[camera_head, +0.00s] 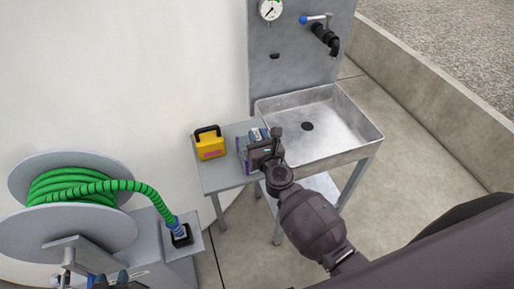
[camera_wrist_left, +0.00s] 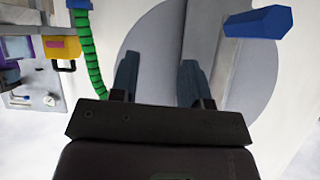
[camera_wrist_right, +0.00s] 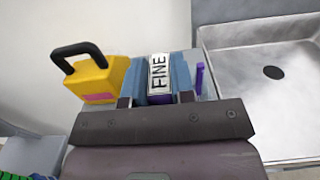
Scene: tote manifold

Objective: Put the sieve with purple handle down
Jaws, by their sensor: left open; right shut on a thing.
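The sieve (camera_wrist_right: 159,72), with a white label reading FINE and purple at its lower part, is between the blue fingers of my right gripper (camera_wrist_right: 159,80). In the head view, my right gripper (camera_head: 262,139) is over the right part of the small grey side table (camera_head: 218,182). The gripper hides most of the sieve there, so I cannot tell whether it touches the table. An upright purple piece (camera_wrist_right: 199,78) shows just right of the fingers. My left gripper (camera_wrist_left: 158,78) is open and empty in front of the hose reel; its tips show at the head view's bottom edge (camera_head: 110,280).
A yellow box (camera_head: 210,146) with a black handle stands left of the right gripper on the side table. A metal sink (camera_head: 335,140) adjoins on the right. A reel with green hose (camera_head: 70,187) is at the left. The table's front strip is clear.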

